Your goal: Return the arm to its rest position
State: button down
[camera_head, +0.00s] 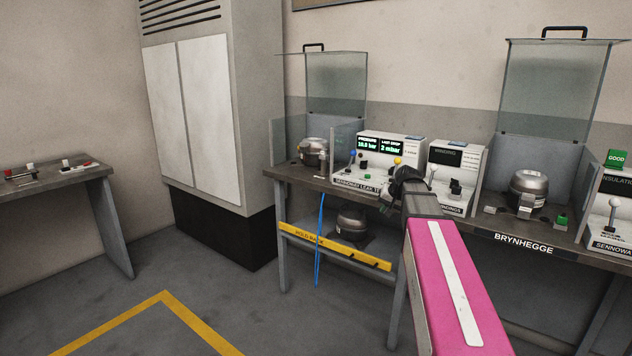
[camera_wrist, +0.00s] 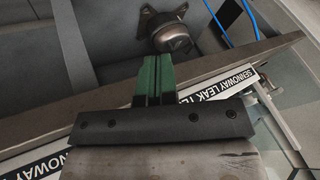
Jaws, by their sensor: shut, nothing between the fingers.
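My arm reaches in from the bottom right of the head view, with its pink link (camera_head: 455,275) lowest and its dark wrist in front of the test bench. My gripper (camera_head: 386,207) is small and dark there, near the bench's front edge beside the leak tester. In the wrist view the two green fingers (camera_wrist: 154,72) are together with nothing between them. Beyond their tips in that view is a metal compressor (camera_wrist: 172,38), apart from them. The bench edge with the leak tester label (camera_wrist: 215,85) runs behind the fingers.
The bench carries the leak tester (camera_head: 390,150), a winding tester (camera_head: 455,172), and compressors in clear-lidded stations with lids up. Below is a yellow-fronted rack (camera_head: 335,247) with a compressor (camera_head: 351,223) and a hanging blue hose (camera_head: 319,240). The floor at left (camera_head: 140,290) is free.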

jog(key=s+a+f+n+g+h, duration=0.1)
jog(key=s+a+f+g, duration=0.1)
jog(key=s+f, duration=1)
jog(key=s+a+f+n+g+h, duration=0.1)
jog(key=s+a+f+g+h, duration=0.1)
jog(key=s+f, duration=1.1)
jog(key=shift+a+n+g, duration=0.3)
jog(key=shift+a+g, duration=0.5)
jog(key=shift+a, duration=0.45)
